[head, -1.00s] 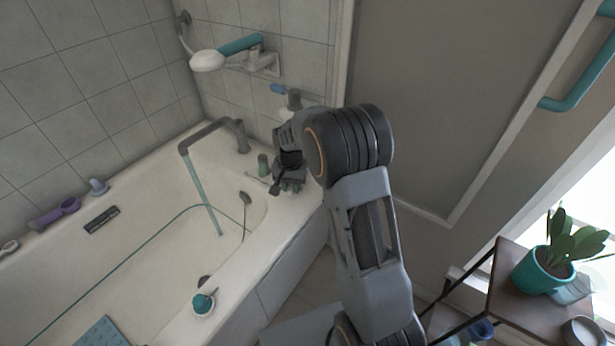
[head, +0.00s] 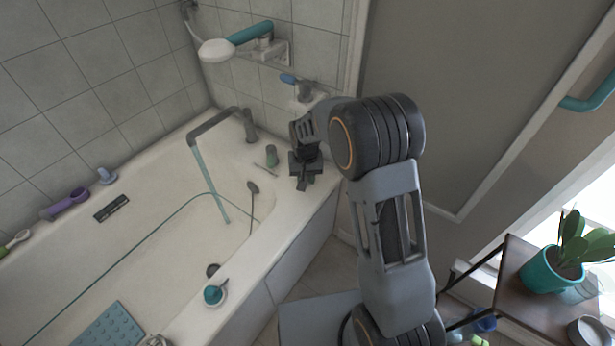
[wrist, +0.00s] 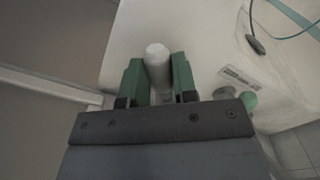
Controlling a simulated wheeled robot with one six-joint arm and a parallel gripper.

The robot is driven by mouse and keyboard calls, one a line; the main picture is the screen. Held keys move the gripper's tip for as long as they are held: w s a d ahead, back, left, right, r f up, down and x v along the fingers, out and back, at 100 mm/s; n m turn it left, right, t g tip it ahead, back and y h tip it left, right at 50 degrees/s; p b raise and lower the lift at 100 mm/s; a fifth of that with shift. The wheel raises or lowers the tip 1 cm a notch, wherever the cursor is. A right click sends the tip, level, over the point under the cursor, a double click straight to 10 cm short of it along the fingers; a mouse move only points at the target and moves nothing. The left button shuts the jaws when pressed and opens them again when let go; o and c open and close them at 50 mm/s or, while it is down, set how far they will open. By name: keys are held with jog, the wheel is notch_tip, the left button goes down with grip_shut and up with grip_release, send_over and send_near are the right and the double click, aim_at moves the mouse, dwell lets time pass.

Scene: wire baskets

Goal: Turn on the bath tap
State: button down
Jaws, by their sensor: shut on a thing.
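The grey bath tap spout (head: 225,116) rises from the far rim of the white bath (head: 180,170) and bends toward the left. A pale bluish strip (head: 209,182) runs from its end down into the bath; I cannot tell whether it is water. A wall fitting with a blue lever (head: 289,79) is above the far corner. My gripper (head: 303,184) is low over the bath's far right corner, right of the spout. In the wrist view, my gripper (wrist: 159,82) has its green fingers shut on a pale, round-topped cylinder (wrist: 158,58). In the head view, the gripper hides this cylinder.
A shower head with a teal handle (head: 250,33) hangs on the tiled wall. A grey panel is close on the right. A potted plant (head: 553,270) stands on a side table.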

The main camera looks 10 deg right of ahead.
aim_at(306, 178)
jog(key=c, duration=0.9)
grip_release()
notch_tip(306, 178, up, 14)
jog(key=p, duration=0.3)
jog(key=shift+f, duration=0.1)
